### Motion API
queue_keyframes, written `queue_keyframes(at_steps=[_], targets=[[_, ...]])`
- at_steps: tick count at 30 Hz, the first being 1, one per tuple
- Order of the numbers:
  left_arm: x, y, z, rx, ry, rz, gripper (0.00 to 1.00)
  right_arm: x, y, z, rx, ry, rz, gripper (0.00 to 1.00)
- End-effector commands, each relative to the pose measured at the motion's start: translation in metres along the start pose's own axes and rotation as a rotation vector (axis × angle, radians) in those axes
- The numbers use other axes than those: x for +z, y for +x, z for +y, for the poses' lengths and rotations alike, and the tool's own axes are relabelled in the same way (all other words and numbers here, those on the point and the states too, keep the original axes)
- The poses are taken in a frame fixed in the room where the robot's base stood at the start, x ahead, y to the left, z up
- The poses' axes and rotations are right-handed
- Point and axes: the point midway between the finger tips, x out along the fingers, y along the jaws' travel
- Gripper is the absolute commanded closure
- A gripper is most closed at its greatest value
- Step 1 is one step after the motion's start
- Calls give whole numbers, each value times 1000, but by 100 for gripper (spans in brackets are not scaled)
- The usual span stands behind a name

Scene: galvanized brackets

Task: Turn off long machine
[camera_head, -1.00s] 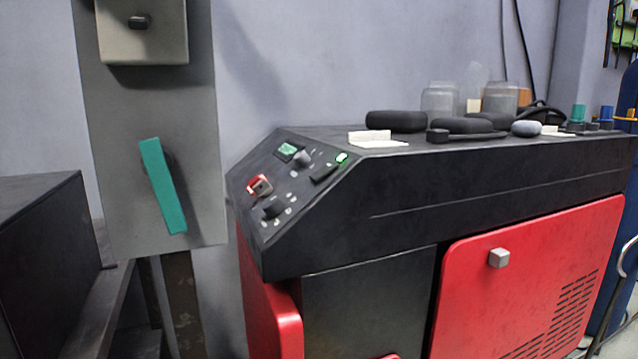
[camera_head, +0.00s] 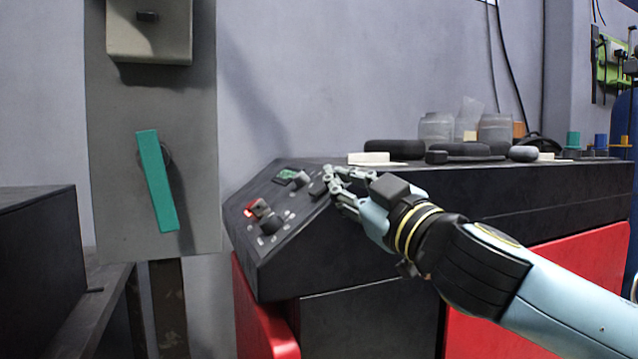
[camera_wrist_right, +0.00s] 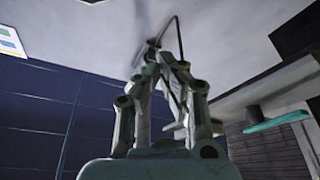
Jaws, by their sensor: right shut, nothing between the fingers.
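The long black and red machine (camera_head: 480,203) fills the middle and right of the head view. My right gripper (camera_head: 332,181) is shut and empty at the panel's upper right edge. Its fingers cover the spot where the green-lit button and part of the dark rocker showed; whether they touch the panel I cannot tell. In the right wrist view the closed fingers (camera_wrist_right: 165,60) point up in the picture. My left gripper is not in view.
A grey post with a teal lever (camera_head: 157,181) and an upper box (camera_head: 150,30) stands left of the machine. A dark cabinet (camera_head: 40,260) is at far left. Jars (camera_head: 436,129), dark pads (camera_head: 394,148) and a white block (camera_head: 370,158) lie on the machine top.

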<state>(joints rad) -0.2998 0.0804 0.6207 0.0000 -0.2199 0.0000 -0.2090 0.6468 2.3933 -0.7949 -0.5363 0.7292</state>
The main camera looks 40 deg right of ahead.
Motion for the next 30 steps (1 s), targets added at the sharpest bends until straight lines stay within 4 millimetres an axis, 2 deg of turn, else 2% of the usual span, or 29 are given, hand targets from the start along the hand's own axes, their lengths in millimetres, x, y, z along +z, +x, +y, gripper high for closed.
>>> queue_keyframes(at_steps=[4,8,19,20,21,24,30], targets=[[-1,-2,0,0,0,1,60,0,6,1,2,0,-1,100],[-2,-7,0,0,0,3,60,-2,23,2,5,4,0,100],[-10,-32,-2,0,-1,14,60,-3,101,2,3,5,0,100],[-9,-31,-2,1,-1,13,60,1,104,1,1,2,0,100],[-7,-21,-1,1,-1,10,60,15,97,-2,-3,-6,-4,100],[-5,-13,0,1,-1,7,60,29,91,-3,-4,-6,-5,100],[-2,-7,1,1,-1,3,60,39,87,-2,-3,-2,-3,100]])
